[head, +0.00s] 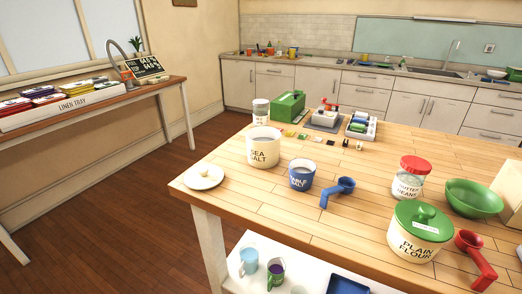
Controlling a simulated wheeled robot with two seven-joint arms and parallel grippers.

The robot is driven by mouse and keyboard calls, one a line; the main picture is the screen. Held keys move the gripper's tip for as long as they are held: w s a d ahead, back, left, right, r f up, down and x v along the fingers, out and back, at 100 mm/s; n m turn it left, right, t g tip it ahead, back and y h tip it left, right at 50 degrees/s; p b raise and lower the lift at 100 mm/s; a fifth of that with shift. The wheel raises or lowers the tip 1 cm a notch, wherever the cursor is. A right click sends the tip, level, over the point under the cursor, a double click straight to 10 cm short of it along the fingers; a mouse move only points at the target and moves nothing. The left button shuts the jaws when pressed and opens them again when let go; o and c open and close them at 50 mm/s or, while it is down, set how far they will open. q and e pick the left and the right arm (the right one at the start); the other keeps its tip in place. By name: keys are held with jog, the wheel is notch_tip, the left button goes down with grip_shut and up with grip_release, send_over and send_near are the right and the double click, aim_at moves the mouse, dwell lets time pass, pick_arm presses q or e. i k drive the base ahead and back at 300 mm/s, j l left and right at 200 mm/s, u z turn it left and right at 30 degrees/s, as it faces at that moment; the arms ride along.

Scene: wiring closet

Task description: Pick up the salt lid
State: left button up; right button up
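A round white disc with a small cream knob-like bump (204,176), which looks like the salt lid, lies flat at the near left corner of the wooden table. The cream crock marked SEA SALT (263,147) stands open just to its right and behind it. A smaller blue and white cup with a partly readable SALT label (302,174) stands further right, also open. Neither of my grippers is in view.
The wooden table (330,222) also holds a blue scoop (338,191), a red-lidded jar (411,178), a green-lidded PLAIN FLOUR crock (420,231), a green bowl (473,198) and a red scoop (474,260). A lidded jar (261,112) stands behind the salt crock. The front middle is clear.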

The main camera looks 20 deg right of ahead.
aim_at(204, 177)
jog(key=i+j+z, duration=0.2)
jog(key=j, duration=0.2)
jog(key=i+j+z, duration=0.15)
jog(key=j, duration=0.25)
jog(key=i+j+z, duration=0.2)
jog(key=j, duration=0.2)
jog(key=j+z, duration=0.2)
jog(key=j, duration=0.2)
jog(key=j+z, duration=0.15)
jog(key=j, duration=0.35)
